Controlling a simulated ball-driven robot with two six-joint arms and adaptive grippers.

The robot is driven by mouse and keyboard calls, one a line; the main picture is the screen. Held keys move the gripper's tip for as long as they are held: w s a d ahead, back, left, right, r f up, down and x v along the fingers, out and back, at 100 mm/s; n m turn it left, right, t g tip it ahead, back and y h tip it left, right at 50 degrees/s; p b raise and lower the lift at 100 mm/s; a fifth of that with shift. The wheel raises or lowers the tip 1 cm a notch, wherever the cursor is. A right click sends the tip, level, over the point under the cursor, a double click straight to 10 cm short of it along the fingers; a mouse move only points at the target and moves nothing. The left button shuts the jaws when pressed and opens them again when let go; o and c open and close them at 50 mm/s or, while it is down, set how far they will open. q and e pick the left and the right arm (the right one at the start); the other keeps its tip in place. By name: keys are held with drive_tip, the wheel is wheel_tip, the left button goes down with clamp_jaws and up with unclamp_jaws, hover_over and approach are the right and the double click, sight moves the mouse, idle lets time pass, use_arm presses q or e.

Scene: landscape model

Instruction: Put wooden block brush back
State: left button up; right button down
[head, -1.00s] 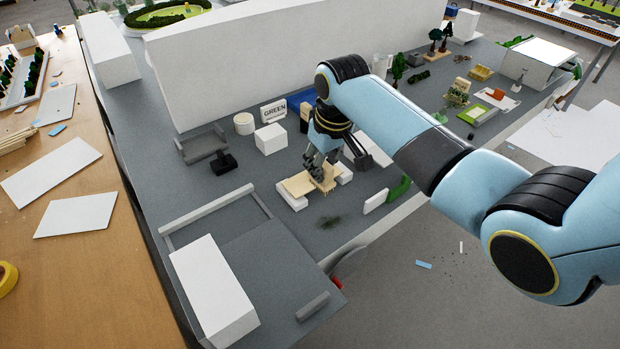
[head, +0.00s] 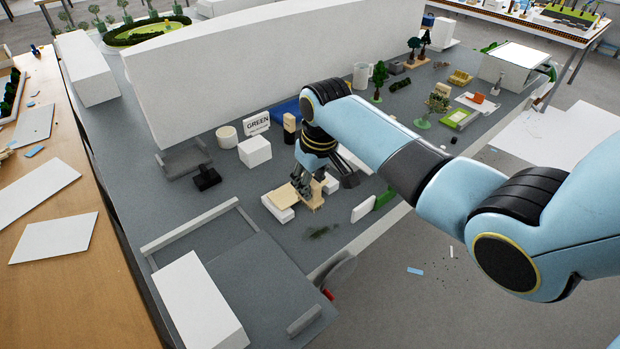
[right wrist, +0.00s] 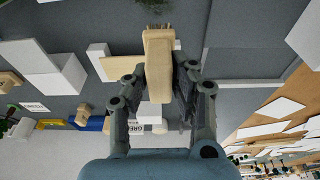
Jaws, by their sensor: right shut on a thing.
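The wooden block brush (right wrist: 158,65) is a pale tan block in the right wrist view. Its darker bristle end is at the far tip, away from my palm. My right gripper (right wrist: 158,85) is shut on it, with one finger on each side. In the head view my right gripper (head: 303,184) points down at the grey model top, and the brush (head: 316,200) shows just below its fingers. It is beside a pale beige plate (head: 282,194) lying across white blocks. I cannot tell whether the brush touches the surface. My left gripper is not in view.
A white cube (head: 255,151), a GREEN sign (head: 256,124), an upright wooden block (head: 289,127) and a black block (head: 206,179) stand behind and left. A dark green tuft (head: 320,232) lies in front. Grey surface (head: 240,185) is clear left of the plate.

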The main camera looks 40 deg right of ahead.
drive_tip(key=shift+f+b, duration=0.7)
drive_tip(key=shift+f, duration=0.75)
drive_tip(key=shift+f+b, duration=2.2)
drive_tip(key=shift+f, duration=1.5)
drive_tip(key=shift+f, duration=0.25)
drive_tip(key=c, duration=1)
unclamp_jaws()
drive_tip(key=shift+c, duration=0.2)
